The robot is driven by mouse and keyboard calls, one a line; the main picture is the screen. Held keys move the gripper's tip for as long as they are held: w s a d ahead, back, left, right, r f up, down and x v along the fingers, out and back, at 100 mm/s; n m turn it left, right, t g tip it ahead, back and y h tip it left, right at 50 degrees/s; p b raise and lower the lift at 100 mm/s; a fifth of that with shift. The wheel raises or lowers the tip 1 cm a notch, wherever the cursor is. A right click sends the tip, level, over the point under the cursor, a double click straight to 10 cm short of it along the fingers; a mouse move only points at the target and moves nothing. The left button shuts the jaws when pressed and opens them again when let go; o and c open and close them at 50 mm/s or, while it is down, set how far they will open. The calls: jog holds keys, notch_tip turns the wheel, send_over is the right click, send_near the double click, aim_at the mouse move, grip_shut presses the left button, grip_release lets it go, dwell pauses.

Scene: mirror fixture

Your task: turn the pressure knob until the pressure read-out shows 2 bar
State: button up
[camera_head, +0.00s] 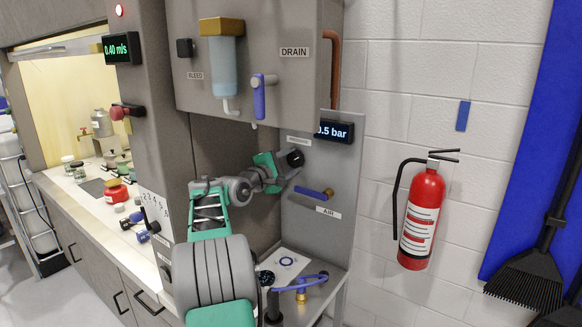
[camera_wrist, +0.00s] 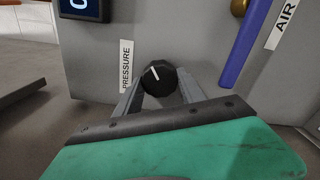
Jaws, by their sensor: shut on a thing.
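The black pressure knob (camera_head: 295,158) sits on the grey panel at the end of my arm. In the wrist view the knob (camera_wrist: 159,77) shows a white pointer line, tilted a little to the left of the picture's vertical. My gripper (camera_wrist: 160,88) is shut on the knob, with one grey finger on each side. The pressure read-out (camera_head: 335,131) is a dark display above and right of the knob. Its visible text ends in ".5 bar"; its left edge is hidden, so the first digit is not clear. In the wrist view only part of the read-out (camera_wrist: 82,8) shows.
A blue AIR lever (camera_head: 313,192) is below the knob, and its blue handle (camera_wrist: 245,45) is close to my gripper's right in the wrist view. The DRAIN cabinet (camera_head: 275,80) overhangs above. A small shelf (camera_head: 325,268) with a blue-handled valve (camera_head: 302,286) is below.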

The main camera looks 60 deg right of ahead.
jog(key=m+b, duration=0.4)
jog(key=m, duration=0.3)
jog(key=shift+f, duration=0.15)
jog(key=m+b, duration=0.3)
jog(key=m, duration=0.2)
jog(key=shift+r, duration=0.2)
jog(key=shift+m, duration=0.3)
jog(key=o, duration=1.4)
jog(key=shift+c, duration=0.2)
jog(key=w+a+b, duration=0.1)
jog(key=a, duration=0.6)
jog(key=shift+a+b, duration=0.4)
jog(key=shift+w, duration=0.15)
